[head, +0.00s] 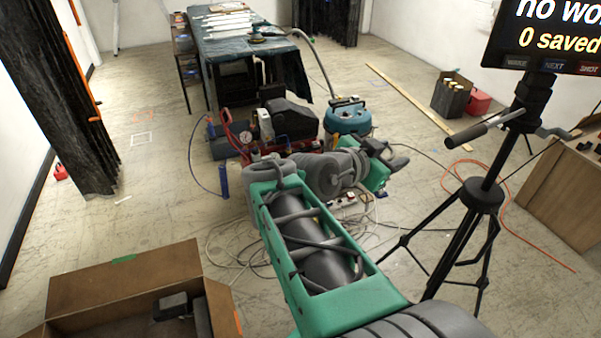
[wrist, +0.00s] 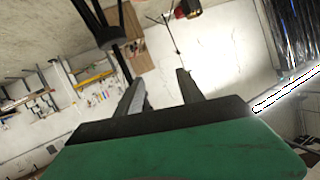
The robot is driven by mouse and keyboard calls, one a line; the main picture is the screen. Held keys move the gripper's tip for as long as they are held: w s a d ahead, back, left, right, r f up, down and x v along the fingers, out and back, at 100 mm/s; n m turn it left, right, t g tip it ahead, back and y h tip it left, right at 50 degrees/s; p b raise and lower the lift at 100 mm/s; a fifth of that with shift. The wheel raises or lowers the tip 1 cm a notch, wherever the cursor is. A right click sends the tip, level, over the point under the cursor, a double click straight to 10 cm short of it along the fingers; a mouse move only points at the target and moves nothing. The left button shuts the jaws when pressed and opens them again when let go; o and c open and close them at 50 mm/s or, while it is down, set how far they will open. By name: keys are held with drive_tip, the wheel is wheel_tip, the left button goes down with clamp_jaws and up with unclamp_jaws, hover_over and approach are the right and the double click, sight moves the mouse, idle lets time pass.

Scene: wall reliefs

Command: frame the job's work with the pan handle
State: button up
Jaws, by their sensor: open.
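The pan handle (head: 480,130) is a dark bar with a thick grip, sticking out leftward from the head of a black tripod (head: 482,195) at the right. A screen (head: 550,38) on top reads "no wo…" and "0 saved", cut off by the frame edge. My gripper (head: 395,157) is left of the tripod, apart from the handle. In the wrist view my gripper (wrist: 160,88) shows two spread fingers with nothing between them. The tripod (wrist: 108,35) shows at the top left there; I cannot make out the handle in that view. A pale wall (wrist: 215,50) with thin dark lines lies beyond the fingers.
A cardboard box (head: 125,275) is at the lower left. A compressor (head: 285,120), a blue vacuum (head: 347,117) and loose cables lie around my arm. A draped table (head: 240,45) stands behind. An orange cord (head: 515,225) and wooden crate (head: 560,195) are right of the tripod.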

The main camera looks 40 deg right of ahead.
drive_tip(key=w+a+f+n+t+y+p, duration=0.1)
drive_tip(key=w+a+f+n+t+y, duration=0.1)
drive_tip(key=w+a, duration=0.4)
drive_tip(key=w+a+f+n+t+y, duration=0.3)
drive_tip(key=w+a+f+n+y, duration=0.1)
drive_tip(key=w+a+n, duration=0.2)
drive_tip(key=shift+w+a+t+p, duration=0.3)
drive_tip(key=shift+w+a+p, duration=0.05)
drive_tip(key=shift+w+a, duration=0.45)
